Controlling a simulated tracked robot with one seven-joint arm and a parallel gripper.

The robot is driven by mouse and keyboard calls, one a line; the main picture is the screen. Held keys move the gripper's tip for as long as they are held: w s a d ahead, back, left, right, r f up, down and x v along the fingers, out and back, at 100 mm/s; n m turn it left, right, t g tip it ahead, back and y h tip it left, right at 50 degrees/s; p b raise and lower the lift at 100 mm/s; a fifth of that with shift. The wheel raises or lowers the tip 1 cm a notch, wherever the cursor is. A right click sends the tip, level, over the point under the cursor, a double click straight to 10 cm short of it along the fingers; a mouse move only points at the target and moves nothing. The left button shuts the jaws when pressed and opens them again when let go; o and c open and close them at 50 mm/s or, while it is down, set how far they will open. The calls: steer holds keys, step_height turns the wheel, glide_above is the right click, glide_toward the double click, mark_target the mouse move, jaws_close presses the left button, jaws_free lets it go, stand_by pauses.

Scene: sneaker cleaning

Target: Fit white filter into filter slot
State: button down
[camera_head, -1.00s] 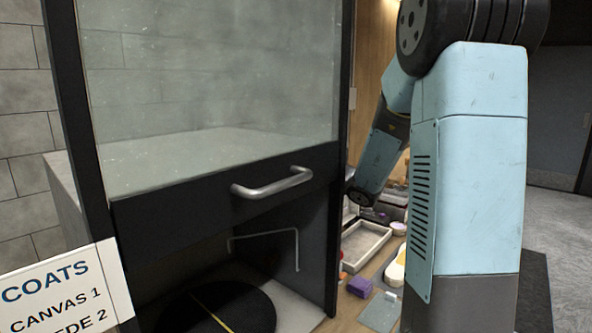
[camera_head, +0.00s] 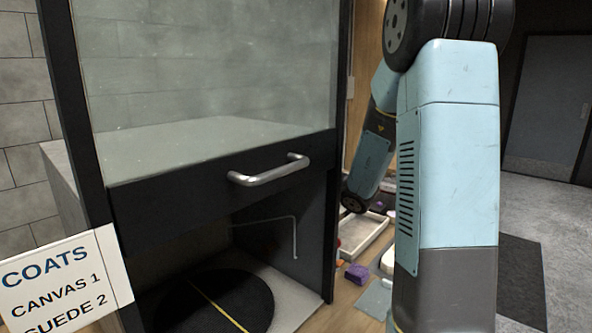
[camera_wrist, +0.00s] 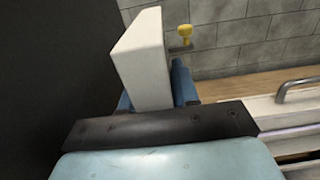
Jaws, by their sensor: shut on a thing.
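The white filter (camera_wrist: 143,62) is a pale block standing up from my gripper (camera_wrist: 160,95) in the wrist view. My gripper is shut on it, with blue fingers showing on both sides of its base. In the head view my gripper is hidden, and the filter does not show there. No filter slot can be made out in either view.
In the head view a dark cabinet with a glass front and metal handle (camera_head: 270,169) fills the left, with a coats sign (camera_head: 60,280) before it. A tray (camera_head: 362,240) and a purple block (camera_head: 357,273) lie behind my arm. The wrist view shows a yellow knob (camera_wrist: 185,33), a dark surface at left and a metal handle (camera_wrist: 300,88) at right.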

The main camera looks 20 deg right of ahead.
steer(key=shift+f, duration=0.45)
steer(key=shift+f, duration=0.1)
stand_by(1.4)
steer(key=shift+f, duration=2.8)
steer(key=c, duration=0.8)
jaws_free()
steer(key=shift+s+d, duration=0.1)
steer(key=shift+s, duration=0.05)
steer(key=v, duration=1.3)
steer(key=shift+s+d+f, duration=0.1)
steer(key=shift+s, duration=0.15)
